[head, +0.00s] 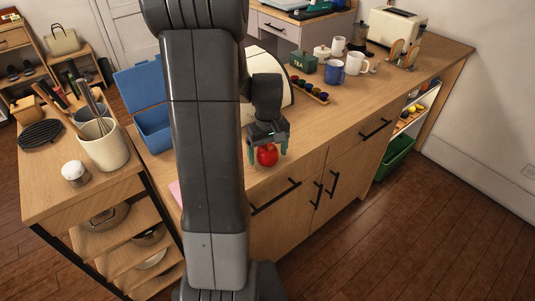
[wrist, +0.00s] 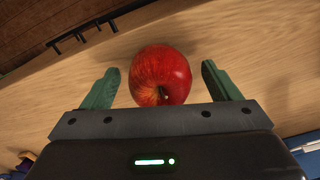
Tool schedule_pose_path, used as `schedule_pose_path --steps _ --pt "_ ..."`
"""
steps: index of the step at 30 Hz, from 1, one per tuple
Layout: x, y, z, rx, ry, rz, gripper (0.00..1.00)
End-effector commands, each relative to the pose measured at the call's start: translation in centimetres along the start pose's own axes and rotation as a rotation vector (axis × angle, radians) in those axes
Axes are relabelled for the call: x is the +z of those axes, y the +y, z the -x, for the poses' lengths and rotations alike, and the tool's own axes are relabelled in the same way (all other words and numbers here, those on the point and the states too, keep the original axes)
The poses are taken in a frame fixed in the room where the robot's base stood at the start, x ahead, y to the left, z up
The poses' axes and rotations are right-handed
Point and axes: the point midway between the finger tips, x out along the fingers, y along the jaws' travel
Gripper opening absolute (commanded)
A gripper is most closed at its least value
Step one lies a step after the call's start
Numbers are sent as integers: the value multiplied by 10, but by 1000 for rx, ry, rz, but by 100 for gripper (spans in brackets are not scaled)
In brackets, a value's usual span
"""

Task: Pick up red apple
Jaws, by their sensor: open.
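The red apple (head: 267,154) sits near the front edge of the wooden counter in the head view. In the wrist view the apple (wrist: 161,75) lies between the two green fingers, with its stem toward the gripper body. My gripper (head: 268,150) is open around the apple, with a finger to each side. In the wrist view there are visible gaps between the apple and both fingers of my gripper (wrist: 160,85). The underside of the apple is hidden.
The counter (head: 330,122) has free room right of the apple. A tray of small colored pots (head: 310,90), a green tea box (head: 303,63), a blue mug (head: 335,74) and white mugs stand farther back. A blue open box (head: 153,125) is left, partly behind my arm.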

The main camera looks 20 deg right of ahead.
Motion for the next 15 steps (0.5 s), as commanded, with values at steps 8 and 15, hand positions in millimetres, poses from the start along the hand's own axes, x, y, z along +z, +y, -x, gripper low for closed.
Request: schedule_pose_path --steps 8,15 --pt "0 0 0 0 0 0 55" --pt "0 0 1 0 1 0 32"
